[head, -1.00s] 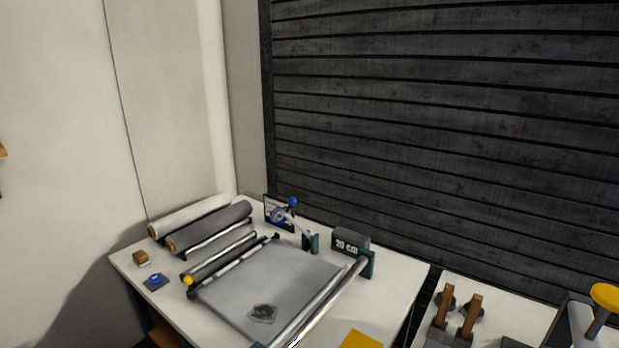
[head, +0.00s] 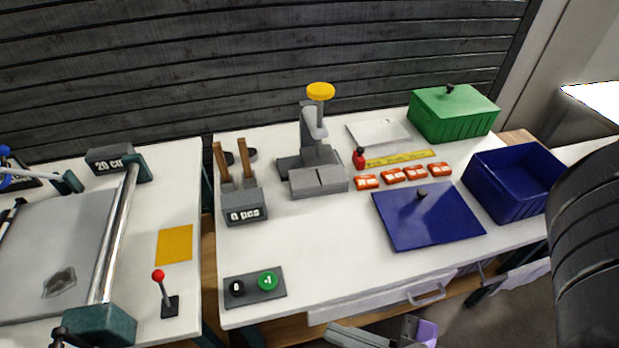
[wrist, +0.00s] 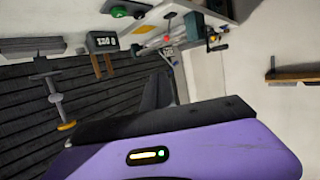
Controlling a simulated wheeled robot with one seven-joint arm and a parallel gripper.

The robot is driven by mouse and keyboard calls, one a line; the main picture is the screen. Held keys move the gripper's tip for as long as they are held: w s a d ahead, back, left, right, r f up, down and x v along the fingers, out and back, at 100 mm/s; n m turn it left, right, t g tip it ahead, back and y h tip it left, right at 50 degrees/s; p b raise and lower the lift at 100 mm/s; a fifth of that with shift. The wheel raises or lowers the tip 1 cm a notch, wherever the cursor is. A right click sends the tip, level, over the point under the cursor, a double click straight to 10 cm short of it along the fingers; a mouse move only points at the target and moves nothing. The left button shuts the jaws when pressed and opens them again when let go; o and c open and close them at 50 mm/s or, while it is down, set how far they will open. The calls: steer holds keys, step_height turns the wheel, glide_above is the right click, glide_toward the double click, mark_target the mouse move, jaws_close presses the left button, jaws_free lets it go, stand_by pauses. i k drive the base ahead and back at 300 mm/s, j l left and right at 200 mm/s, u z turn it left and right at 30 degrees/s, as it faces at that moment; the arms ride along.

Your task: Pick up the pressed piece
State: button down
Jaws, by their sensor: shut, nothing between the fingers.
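The press (head: 315,135), grey with a yellow knob on top, stands at the back middle of the right table. Its grey base blocks (head: 318,180) are bare on top as far as I can see. I cannot make out a piece that is clearly the pressed one. Several small orange-red pieces with white marks (head: 404,174) lie in a row right of the press. My gripper (wrist: 157,90) shows dark fingers and a purple body in the wrist view, shut and empty, away from the table things. A bit of the purple body shows at the head view's bottom edge.
A blue lid (head: 427,218) lies in front of the orange-red pieces, beside an open blue bin (head: 515,182). A green lidded box (head: 452,115) stands behind. A counter (head: 245,207) and a button box (head: 255,286) stand at the left. The table's middle front is clear.

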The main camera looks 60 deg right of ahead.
mark_target(304, 184)
steer(key=k+l, duration=0.4)
steer(key=l, duration=0.15)
steer(key=k+l+u, duration=0.1)
steer(key=k+l, duration=0.3)
steer(key=l, duration=0.1)
